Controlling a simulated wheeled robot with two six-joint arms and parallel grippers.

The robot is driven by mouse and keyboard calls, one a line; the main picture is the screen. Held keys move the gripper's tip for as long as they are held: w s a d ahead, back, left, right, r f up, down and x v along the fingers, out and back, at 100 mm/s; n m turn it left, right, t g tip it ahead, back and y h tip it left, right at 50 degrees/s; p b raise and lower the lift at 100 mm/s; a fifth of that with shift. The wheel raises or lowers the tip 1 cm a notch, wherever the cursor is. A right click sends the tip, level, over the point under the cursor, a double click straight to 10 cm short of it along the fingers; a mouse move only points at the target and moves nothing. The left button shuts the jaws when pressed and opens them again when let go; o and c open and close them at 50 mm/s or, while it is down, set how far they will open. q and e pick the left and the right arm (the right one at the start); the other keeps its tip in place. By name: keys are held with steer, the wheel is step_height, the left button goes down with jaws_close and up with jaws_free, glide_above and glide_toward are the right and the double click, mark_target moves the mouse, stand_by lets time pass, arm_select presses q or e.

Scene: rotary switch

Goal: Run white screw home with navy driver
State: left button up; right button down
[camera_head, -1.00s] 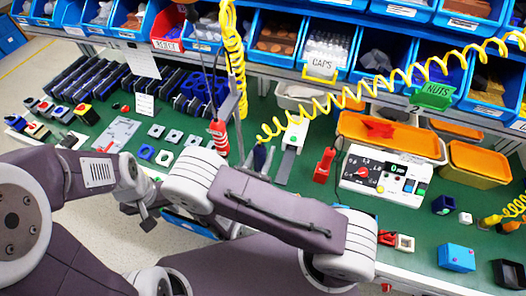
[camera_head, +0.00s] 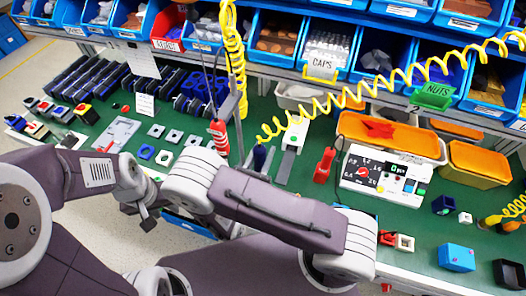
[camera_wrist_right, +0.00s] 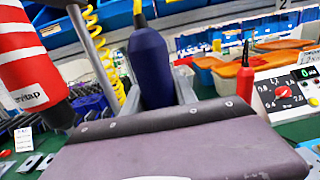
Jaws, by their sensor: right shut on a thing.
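The navy driver (camera_head: 260,157) stands near the middle of the bench with the yellow coiled cord above it. In the right wrist view the navy driver (camera_wrist_right: 151,68) is upright between the grey fingers of my right gripper (camera_wrist_right: 158,98), which is shut on it. I cannot make out the white screw; the driver's tip is hidden.
A red-and-white driver (camera_head: 219,136) hangs left of the navy one, close in the right wrist view (camera_wrist_right: 30,65). A red tool (camera_head: 324,166) and a dial box (camera_head: 385,176) stand to the right. Blue bins (camera_head: 330,48) line the back.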

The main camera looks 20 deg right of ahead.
steer(key=shift+f+b, duration=0.7)
steer(key=shift+f, duration=0.25)
stand_by(3.9)
step_height(320, 180, up, 5)
steer(key=p, duration=0.4)
steer(key=shift+f, duration=0.25)
